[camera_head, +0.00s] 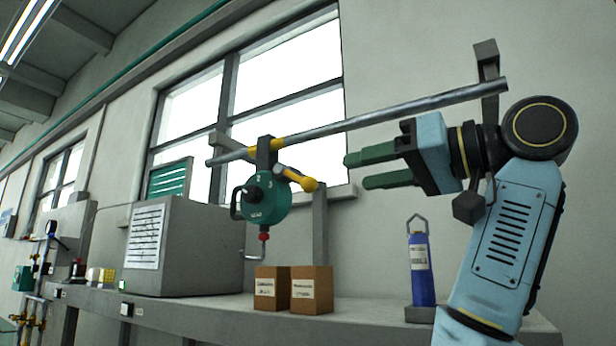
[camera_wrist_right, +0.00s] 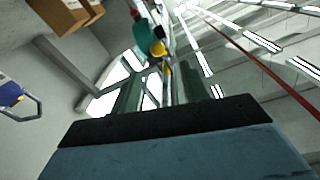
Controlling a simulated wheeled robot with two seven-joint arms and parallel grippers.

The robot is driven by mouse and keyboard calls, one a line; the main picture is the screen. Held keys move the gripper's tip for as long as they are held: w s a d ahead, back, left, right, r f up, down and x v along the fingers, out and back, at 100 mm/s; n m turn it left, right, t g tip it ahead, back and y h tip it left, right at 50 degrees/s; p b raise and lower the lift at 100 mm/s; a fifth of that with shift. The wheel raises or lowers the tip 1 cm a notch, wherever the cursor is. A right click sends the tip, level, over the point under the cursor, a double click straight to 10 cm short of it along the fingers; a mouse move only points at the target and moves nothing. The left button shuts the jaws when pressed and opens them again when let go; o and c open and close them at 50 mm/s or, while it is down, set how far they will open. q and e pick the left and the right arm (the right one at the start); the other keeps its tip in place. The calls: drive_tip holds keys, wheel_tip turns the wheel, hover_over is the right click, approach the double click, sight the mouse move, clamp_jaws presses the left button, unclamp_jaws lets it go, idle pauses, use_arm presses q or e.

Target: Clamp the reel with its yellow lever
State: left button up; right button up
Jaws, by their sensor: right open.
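The green reel (camera_head: 265,199) hangs from a clamp on the metal rail in the head view, with a crank and red knob below it. Its yellow lever (camera_head: 308,184) sticks out to the right, ending in a round yellow knob. My right gripper (camera_head: 355,171) is open and empty, to the right of the lever and apart from it, with green fingers pointing at it. In the right wrist view the reel (camera_wrist_right: 140,32) and the yellow lever knob (camera_wrist_right: 158,49) show beyond the fingers (camera_wrist_right: 150,92). My left gripper is not in view.
The metal rail (camera_head: 400,112) runs just above my right gripper. Below are two cardboard boxes (camera_head: 311,289), a blue cylinder (camera_head: 421,268) with a hook and a large grey box (camera_head: 190,245) on the bench. The space between the fingers and the lever is clear.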

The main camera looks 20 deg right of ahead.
sight(316, 183)
drive_tip(key=p+x, duration=0.1)
drive_tip(key=x, duration=0.4)
drive_tip(key=p+x, duration=0.2)
drive_tip(key=x, duration=0.3)
drive_tip(key=shift+w, duration=0.15)
drive_tip(key=shift+w+a+f+p, duration=0.1)
drive_tip(key=shift+w+a+p, duration=0.1)
drive_tip(key=shift+w+p, duration=0.1)
drive_tip(key=shift+w+a, duration=0.1)
drive_tip(key=shift+w, duration=0.05)
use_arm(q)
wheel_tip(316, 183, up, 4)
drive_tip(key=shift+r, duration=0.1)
use_arm(e)
clamp_jaws()
